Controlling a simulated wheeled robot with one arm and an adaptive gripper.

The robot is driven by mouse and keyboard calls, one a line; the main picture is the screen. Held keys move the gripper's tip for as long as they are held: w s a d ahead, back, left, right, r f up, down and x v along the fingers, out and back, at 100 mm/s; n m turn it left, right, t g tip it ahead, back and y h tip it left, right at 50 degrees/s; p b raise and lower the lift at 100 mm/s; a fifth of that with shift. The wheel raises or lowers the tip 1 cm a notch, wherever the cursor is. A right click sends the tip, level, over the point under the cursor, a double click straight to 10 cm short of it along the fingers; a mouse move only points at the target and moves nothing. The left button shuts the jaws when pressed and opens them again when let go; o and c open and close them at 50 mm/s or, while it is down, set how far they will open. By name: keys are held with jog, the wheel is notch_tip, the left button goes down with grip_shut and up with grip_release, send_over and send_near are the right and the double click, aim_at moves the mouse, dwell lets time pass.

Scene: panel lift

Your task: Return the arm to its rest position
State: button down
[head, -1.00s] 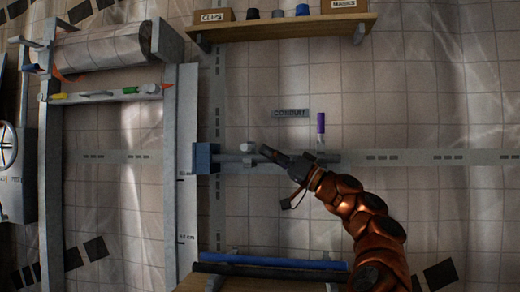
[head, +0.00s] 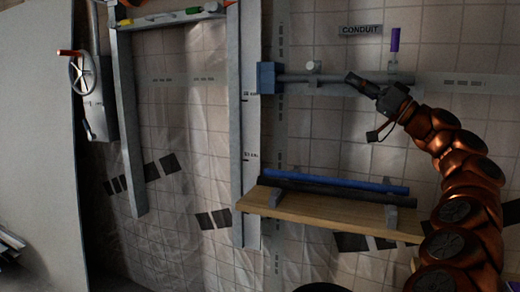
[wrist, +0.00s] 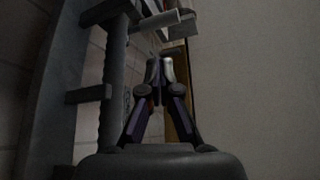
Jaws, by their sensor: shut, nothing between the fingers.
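My gripper (head: 356,80) is at the end of my copper-coloured arm, in the right half of the head view. It appears in front of the grey conduit pipe near the wall; whether it touches the pipe cannot be told from here. In the wrist view my gripper (wrist: 166,62) has its two fingertips together, with nothing between them. The arm bends up from the lower right corner of the head view.
A grey conduit pipe (head: 315,78) runs from a blue box (head: 267,78). Below is a wooden shelf (head: 320,212) with a blue tube (head: 320,181) and a dark one. A grey frame (head: 126,130) and handwheel (head: 83,73) stand left. A purple marker (head: 395,40) is above.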

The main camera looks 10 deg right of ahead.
jog(key=s+a+r+g+p, duration=0.1)
jog(key=a+r+g+p, duration=0.35)
jog(key=a, duration=0.55)
jog(key=s+a+f+g+h+p, duration=0.2)
jog(key=s+a+g+p, duration=0.35)
jog(key=a, duration=0.55)
jog(key=s+a+f+g+h+p, duration=0.2)
jog(key=s+a+p, duration=0.4)
jog(key=s+a, duration=0.35)
jog(key=s+d+f+m+g+h+p, duration=0.1)
jog(key=s+f+g+h+p, duration=0.2)
jog(key=s+f+h+p, duration=0.7)
jog(key=s+d+f+m+g+h+p, duration=0.1)
jog(key=s+d+f+m+h+p, duration=0.1)
jog(key=s+d+f, duration=0.3)
jog(key=s+d+f+m+g+h+p, duration=0.1)
jog(key=s+d+f, duration=0.4)
jog(key=s+d, duration=0.5)
jog(key=s+m+h+p, duration=0.1)
jog(key=s, duration=0.2)
jog(key=shift+f+p, duration=0.2)
jog(key=shift+p, duration=0.15)
jog(key=shift+a, duration=0.1)
